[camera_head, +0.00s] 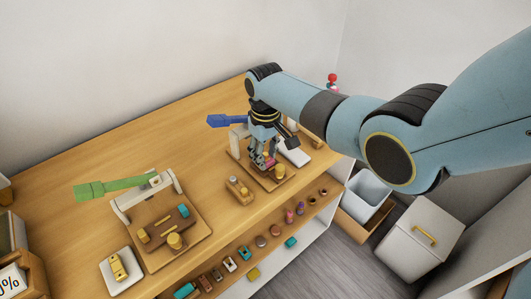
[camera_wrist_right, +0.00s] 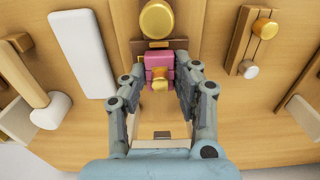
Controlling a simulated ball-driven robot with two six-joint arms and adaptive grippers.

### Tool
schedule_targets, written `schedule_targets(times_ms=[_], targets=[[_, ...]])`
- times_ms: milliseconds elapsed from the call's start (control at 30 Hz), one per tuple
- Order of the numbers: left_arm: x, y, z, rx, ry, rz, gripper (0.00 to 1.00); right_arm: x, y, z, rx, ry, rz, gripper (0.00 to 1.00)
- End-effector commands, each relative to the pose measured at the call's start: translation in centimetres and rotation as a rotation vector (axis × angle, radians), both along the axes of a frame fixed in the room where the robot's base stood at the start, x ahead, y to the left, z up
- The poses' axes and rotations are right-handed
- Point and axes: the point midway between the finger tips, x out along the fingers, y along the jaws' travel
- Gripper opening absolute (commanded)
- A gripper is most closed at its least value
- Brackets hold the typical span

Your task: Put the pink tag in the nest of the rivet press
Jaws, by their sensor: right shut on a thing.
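The pink tag (camera_wrist_right: 160,66) with a gold knob sits between the fingertips of my right gripper (camera_wrist_right: 160,80), which is shut on it. In the head view my right gripper (camera_head: 262,160) is low over the board of the press with the blue lever (camera_head: 226,121), and only a little pink shows between its fingers. In the wrist view the tag is beside a brown block (camera_wrist_right: 178,44) and a gold round piece (camera_wrist_right: 156,20). I cannot tell whether the tag touches the nest, which is mostly hidden. My left gripper is not in view.
A second press with a green lever (camera_head: 113,187) stands to the left on its own board. A small wooden block with pegs (camera_head: 239,191) is just left of the gripper, and a white pad (camera_head: 294,152) is to its right. Several small items line the front shelf.

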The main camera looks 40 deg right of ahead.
Motion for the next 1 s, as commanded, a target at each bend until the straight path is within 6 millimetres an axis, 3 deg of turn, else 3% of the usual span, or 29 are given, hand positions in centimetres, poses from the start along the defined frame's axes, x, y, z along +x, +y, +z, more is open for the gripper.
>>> schedule_targets(times_ms=[867, 900, 1000], targets=[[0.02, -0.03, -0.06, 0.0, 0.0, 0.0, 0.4, 0.04, 0.01, -0.46, 0.0, -0.001, 0.0, 0.06], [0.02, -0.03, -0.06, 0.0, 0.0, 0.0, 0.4, 0.04, 0.01, -0.47, 0.0, -0.001, 0.0, 0.3], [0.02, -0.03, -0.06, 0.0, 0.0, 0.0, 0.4, 0.03, 0.01, -0.47, 0.0, -0.001, 0.0, 0.43]])
